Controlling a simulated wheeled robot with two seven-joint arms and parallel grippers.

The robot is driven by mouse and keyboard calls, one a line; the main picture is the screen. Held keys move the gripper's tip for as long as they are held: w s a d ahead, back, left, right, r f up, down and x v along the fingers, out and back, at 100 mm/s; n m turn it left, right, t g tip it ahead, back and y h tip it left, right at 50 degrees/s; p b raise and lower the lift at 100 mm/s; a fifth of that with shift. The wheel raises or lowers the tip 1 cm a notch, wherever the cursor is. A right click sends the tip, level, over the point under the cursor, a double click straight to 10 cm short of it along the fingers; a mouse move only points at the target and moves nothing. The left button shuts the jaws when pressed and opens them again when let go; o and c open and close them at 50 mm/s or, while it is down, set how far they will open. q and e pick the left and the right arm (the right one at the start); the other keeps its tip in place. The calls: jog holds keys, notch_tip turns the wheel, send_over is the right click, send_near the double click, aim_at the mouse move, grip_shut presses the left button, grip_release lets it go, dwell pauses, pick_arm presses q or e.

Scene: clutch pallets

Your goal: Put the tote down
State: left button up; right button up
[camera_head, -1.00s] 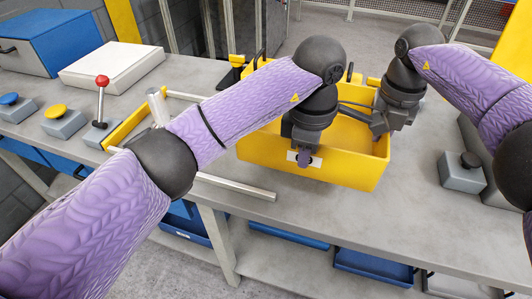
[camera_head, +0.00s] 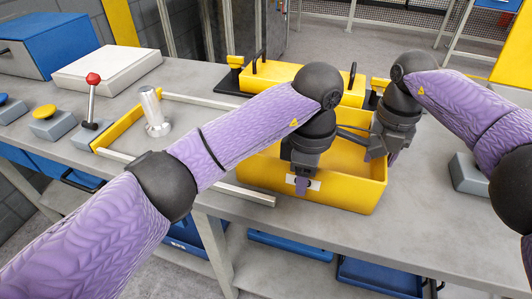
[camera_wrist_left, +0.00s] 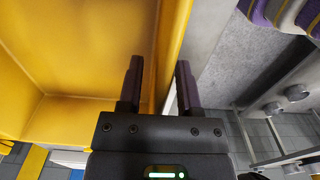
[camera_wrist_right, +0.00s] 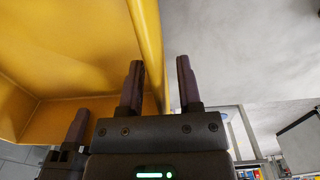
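The yellow tote (camera_head: 345,197) is upright over the front part of the grey bench, and I see no gap beneath it. My left gripper (camera_head: 302,184) is at its front wall, by a white label. In the left wrist view the open fingers (camera_wrist_left: 158,88) stand either side of the yellow wall (camera_wrist_left: 172,35), with space visible between. My right gripper (camera_head: 384,150) is at the tote's right wall. In the right wrist view its fingers (camera_wrist_right: 159,88) are also apart, astride the wall (camera_wrist_right: 148,35). The tote's inside looks empty where visible; my left arm hides part of it.
A yellow case with black handles (camera_head: 345,90) stands behind the tote. A metal cylinder (camera_head: 153,112), a red-knobbed lever (camera_head: 93,95) and a yellow button (camera_head: 46,118) are on the left. A grey box (camera_head: 467,175) is close on the right. The bench's front edge is near.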

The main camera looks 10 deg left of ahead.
pick_arm(q)
notch_tip(320, 180, up, 11)
jog(key=shift+w+r, duration=0.1)
jog(key=shift+r, duration=0.35)
pick_arm(e)
jog(key=shift+r, duration=0.2)
notch_tip(320, 180, up, 7)
jog(key=shift+r, duration=0.1)
